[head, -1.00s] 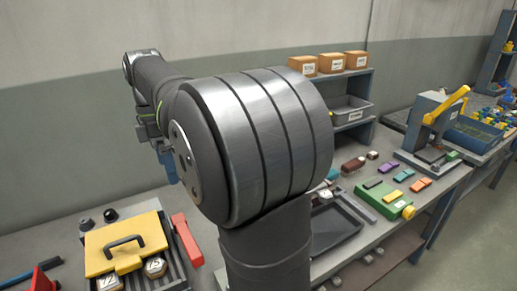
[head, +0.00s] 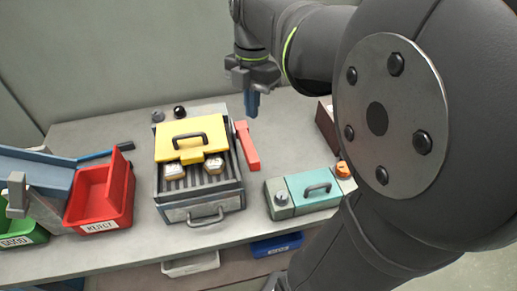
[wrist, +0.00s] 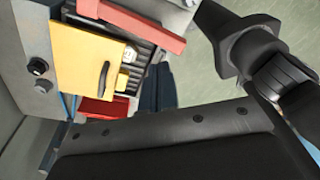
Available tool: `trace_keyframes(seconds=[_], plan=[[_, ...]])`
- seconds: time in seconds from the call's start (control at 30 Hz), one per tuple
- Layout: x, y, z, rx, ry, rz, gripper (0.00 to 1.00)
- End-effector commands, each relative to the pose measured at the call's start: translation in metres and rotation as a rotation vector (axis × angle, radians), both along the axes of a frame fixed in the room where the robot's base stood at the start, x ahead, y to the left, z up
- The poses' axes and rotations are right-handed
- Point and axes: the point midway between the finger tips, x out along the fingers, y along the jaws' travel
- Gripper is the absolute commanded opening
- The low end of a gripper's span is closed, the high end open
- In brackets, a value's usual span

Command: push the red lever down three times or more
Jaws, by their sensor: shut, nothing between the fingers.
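The red lever (head: 246,146) sits at the right side of the preheater box (head: 205,206), which has a yellow lid (head: 186,139) with a dark handle. In the head view the lever lies along the box's side, its near end toward the front. In the wrist view the red lever (wrist: 135,22) runs along the top, beside the yellow lid (wrist: 85,60). My gripper (head: 252,110) is shut and empty, with its blue fingertips pointing down. In the head view it appears just beyond and above the lever's far end; contact is not visible.
Two labelled blocks (head: 214,165) rest on the box's slatted rack. A red bin (head: 102,192) and a green bin (head: 18,228) stand at left. A teal-lidded case (head: 312,188) stands at right.

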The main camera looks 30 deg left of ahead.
Motion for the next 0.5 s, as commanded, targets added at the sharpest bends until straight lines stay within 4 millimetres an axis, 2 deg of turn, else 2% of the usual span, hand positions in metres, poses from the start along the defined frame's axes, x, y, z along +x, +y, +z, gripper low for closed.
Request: trace_keyframes(seconds=[0.2, 0.5], plan=[[-0.016, -0.018, -0.017, 0.04, -0.003, 0.167, 0.0], [-0.019, -0.022, -0.02, 0.05, -0.004, 0.207, 0.0]])
